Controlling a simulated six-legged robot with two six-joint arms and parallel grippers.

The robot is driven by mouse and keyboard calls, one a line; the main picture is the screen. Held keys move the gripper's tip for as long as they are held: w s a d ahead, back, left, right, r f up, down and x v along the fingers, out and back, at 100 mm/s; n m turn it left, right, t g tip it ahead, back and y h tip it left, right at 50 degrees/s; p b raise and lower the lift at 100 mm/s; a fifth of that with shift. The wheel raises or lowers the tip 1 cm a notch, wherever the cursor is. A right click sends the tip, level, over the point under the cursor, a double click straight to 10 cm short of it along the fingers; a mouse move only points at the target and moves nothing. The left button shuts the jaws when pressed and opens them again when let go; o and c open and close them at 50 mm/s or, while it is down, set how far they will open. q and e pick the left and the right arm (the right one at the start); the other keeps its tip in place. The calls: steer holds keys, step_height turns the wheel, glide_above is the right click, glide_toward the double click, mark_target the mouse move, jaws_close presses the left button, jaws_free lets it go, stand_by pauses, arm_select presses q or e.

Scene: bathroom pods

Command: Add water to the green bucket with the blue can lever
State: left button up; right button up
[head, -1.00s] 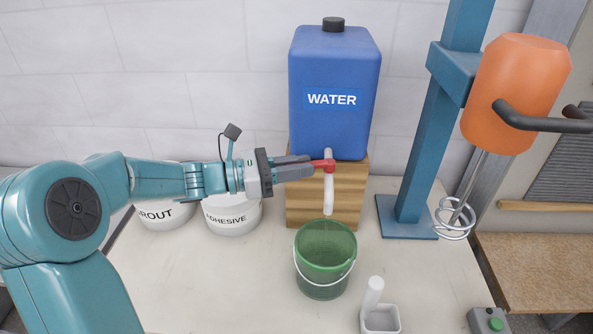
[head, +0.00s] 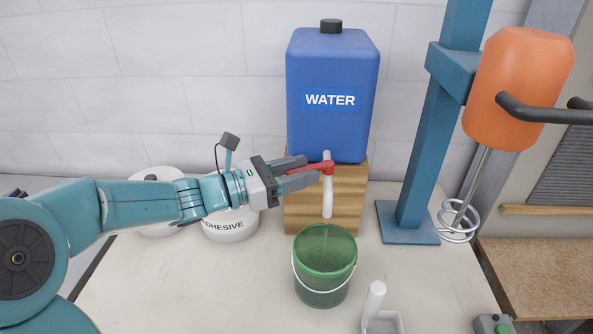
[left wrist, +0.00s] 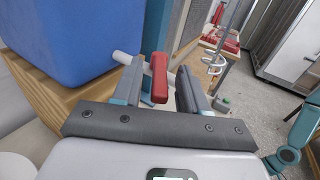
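The blue water can (head: 332,120), labelled WATER, stands on a wooden block (head: 347,205). Its red lever (head: 312,168) sits atop the white spout (head: 327,197) and points left. The green bucket (head: 322,286) stands upright under the spout. In the left wrist view, the red lever (left wrist: 159,77) lies between the parted fingers (left wrist: 163,86), with gaps at both sides. My right gripper is out of view.
An adhesive tub (head: 230,223) and another white tub (head: 158,228) stand behind and below my left arm. A blue stand (head: 412,180) holds an orange mixer (head: 515,95) at right. A white tray (head: 384,322) with a handle lies front right. The front-left table is clear.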

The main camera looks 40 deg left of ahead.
arm_select(q)
steer(key=shift+s, duration=0.1)
steer(key=shift+s+a, duration=0.2)
steer(key=b+v, duration=0.2)
steer(key=v, duration=1.3)
steer(key=shift+s+a, duration=0.15)
steer(key=shift+s, duration=0.1)
jaws_close()
